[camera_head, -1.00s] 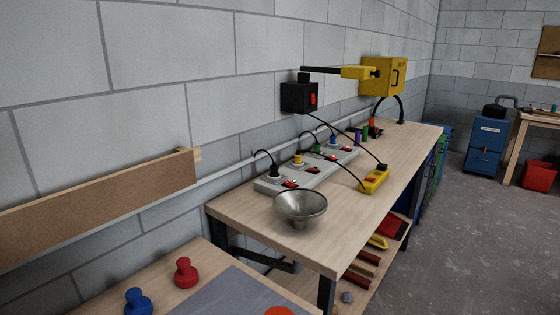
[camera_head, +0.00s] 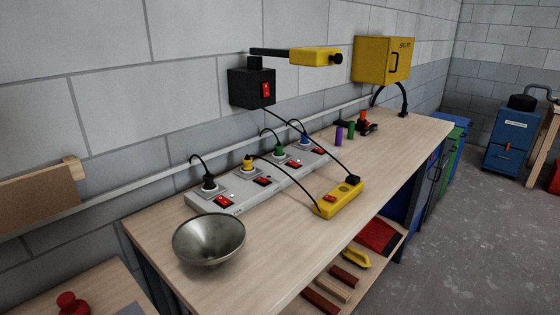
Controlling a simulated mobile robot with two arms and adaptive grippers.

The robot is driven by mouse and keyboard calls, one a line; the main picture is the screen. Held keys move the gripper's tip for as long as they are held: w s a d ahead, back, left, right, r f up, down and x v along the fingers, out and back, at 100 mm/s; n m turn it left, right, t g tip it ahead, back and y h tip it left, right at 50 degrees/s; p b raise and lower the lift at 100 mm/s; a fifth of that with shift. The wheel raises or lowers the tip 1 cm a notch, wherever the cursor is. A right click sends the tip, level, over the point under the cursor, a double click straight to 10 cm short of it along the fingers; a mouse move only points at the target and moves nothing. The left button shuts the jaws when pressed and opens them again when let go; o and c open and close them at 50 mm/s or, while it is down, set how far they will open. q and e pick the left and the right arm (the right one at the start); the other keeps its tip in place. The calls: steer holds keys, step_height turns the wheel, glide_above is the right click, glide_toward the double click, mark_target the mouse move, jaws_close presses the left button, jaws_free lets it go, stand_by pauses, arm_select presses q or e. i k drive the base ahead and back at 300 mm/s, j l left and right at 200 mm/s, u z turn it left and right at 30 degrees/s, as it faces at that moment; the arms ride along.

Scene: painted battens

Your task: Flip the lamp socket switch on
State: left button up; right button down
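A grey power strip (camera_head: 222,204) lies along the wall side of the wooden workbench. It has several sockets with plugs, among them a black plug (camera_head: 209,183), a yellow plug (camera_head: 247,163), a green plug (camera_head: 279,150) and a blue plug (camera_head: 304,141). Red rocker switches (camera_head: 223,201) sit beside the sockets. A yellow wall lamp (camera_head: 315,57) reaches out from a black box (camera_head: 251,88) with a red switch (camera_head: 266,90). I cannot tell which switch belongs to the lamp socket, nor which switches are on. Neither gripper is in view.
A metal bowl (camera_head: 209,238) stands on the near end of the workbench (camera_head: 290,248). A yellow extension block (camera_head: 341,198) with cables lies toward the front edge. A yellow cabinet (camera_head: 382,60) hangs on the wall.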

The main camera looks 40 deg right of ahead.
mark_target(261, 180)
steer(key=l, duration=1.3)
